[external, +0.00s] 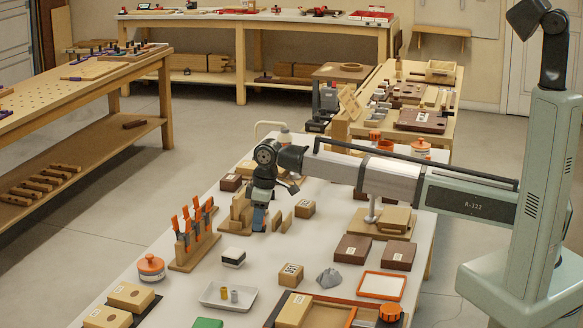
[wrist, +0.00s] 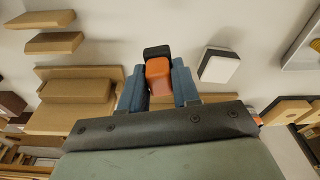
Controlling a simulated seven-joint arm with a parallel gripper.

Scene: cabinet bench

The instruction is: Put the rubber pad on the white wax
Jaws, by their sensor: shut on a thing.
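My gripper (wrist: 158,85) is shut on a small orange and black block (wrist: 159,76), held between its blue fingers in the wrist view. I cannot tell for certain whether this is the rubber pad. In the external view my gripper (external: 258,219) is low over the bench beside wooden blocks, and the held block cannot be made out there. A white block with a dark side, likely the white wax (external: 233,257), sits on the white bench top in front of the gripper. In the wrist view the white block (wrist: 218,66) lies to the right of the fingers, apart from them.
A rack of orange-handled tools (external: 194,236) stands just left of my gripper. A stepped wooden block (wrist: 72,103) lies close beside it. A white tray (external: 228,300) with small cylinders and an orange-lidded jar (external: 150,267) are nearer the front. Bare bench top surrounds the white block.

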